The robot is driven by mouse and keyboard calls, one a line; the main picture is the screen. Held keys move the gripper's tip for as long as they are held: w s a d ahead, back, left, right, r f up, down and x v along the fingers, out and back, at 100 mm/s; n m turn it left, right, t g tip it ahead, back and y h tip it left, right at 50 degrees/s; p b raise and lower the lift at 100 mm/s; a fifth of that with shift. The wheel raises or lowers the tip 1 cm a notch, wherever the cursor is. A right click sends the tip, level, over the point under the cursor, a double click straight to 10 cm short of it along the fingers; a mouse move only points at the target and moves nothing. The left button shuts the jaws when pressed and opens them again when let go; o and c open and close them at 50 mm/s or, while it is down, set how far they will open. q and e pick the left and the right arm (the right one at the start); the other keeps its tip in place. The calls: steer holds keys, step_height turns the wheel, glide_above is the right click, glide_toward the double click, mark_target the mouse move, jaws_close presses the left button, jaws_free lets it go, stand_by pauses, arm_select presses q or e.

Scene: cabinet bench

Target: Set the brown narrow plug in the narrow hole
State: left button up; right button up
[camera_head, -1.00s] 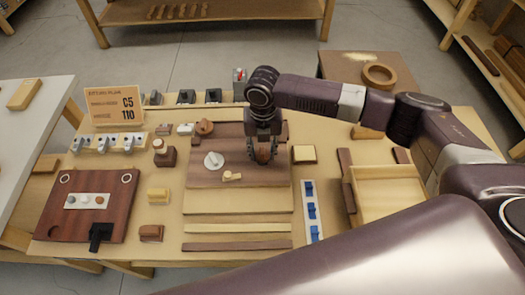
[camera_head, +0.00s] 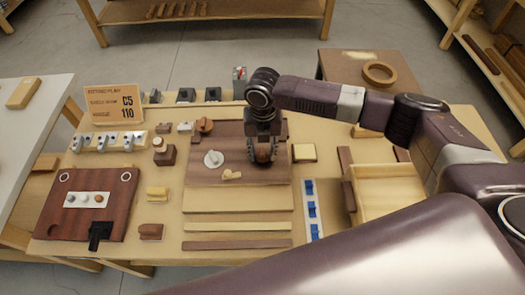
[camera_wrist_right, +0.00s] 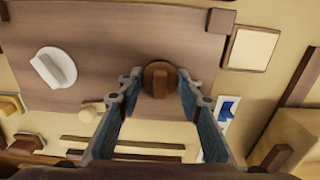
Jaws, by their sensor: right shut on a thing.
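A brown round plug (camera_wrist_right: 158,80) with a raised grip bar sits between the fingertips of my right gripper (camera_wrist_right: 158,88) in the right wrist view. The gripper is shut on it, over the right part of the brown fitting board (camera_head: 220,140). In the head view the right gripper (camera_head: 263,155) points down there, and its fingers mostly hide the plug. A white round plug (camera_head: 213,159) and a small cream plug (camera_head: 231,175) are on the board to its left. I cannot see a hole under the held plug. My left gripper is not in view.
An orange-brown knob (camera_head: 205,125) stands at the board's back left. A cream square block (camera_head: 304,152) and a strip with blue pieces (camera_head: 311,212) lie to the right, before a wooden tray (camera_head: 385,208). A dark red panel (camera_head: 60,215) lies at left.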

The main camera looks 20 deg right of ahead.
steer(key=shift+f, duration=0.3)
steer(key=o, duration=1.3)
steer(key=shift+r, duration=0.1)
steer(key=shift+r+p, duration=3.7)
steer(key=shift+f, duration=0.1)
